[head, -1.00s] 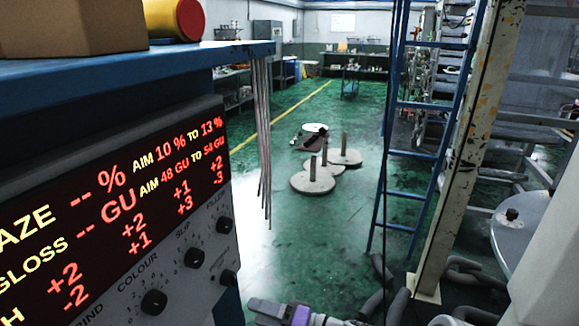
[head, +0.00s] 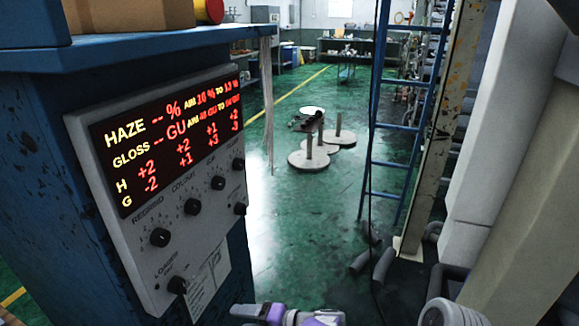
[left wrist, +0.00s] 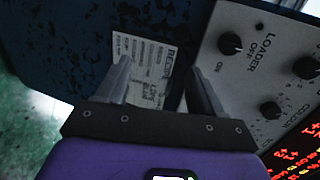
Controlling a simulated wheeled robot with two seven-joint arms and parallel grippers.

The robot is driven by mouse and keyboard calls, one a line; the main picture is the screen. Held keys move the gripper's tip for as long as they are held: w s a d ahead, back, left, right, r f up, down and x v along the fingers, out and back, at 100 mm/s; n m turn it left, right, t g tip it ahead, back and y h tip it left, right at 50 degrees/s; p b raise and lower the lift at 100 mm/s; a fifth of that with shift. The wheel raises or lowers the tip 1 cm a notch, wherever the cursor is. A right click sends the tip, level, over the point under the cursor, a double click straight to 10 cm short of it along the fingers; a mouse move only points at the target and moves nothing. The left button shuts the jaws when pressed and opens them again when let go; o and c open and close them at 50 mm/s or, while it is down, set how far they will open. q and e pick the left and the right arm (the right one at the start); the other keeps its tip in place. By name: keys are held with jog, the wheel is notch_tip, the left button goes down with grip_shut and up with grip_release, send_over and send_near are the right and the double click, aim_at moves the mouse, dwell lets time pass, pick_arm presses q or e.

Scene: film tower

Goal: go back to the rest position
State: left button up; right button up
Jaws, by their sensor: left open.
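My left gripper (left wrist: 160,88) is open and empty in the left wrist view, its two fingers apart in front of the lower part of a control panel. The control panel (head: 222,212) is a grey plate on a blue cabinet, with red and yellow readouts and several black knobs. Its loader knob (head: 178,285) also shows in the left wrist view (left wrist: 230,43). My right gripper is not in view.
A blue bench top (head: 130,58) with a cardboard box (head: 150,14) stands above the panel. A blue ladder (head: 382,110) and a cream post (head: 440,130) stand at the right.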

pick_arm(q)
jog(key=s+a+f+m+g+h, duration=0.1)
jog(key=s+a+f+g+h, duration=0.1)
jog(key=f, duration=0.4)
jog(key=s+a+f+g+h, duration=0.2)
jog(key=s+f, duration=0.1)
jog(key=f, duration=0.2)
jog(key=s+d+f+n+h+p, duration=0.1)
jog(key=s+d+f+n+h, duration=0.1)
jog(key=s+f+h, duration=0.5)
jog(key=s+d+f+n+h+p, duration=0.1)
jog(key=s+d+f+n+h, duration=0.1)
jog(key=s+f+n+h, duration=0.3)
notch_tip(320, 180, down, 2)
jog(key=shift+s+d+f+t+h+p, duration=0.25)
jog(key=shift+s+d+t+h+p, duration=0.05)
jog(key=shift+s+h, duration=0.75)
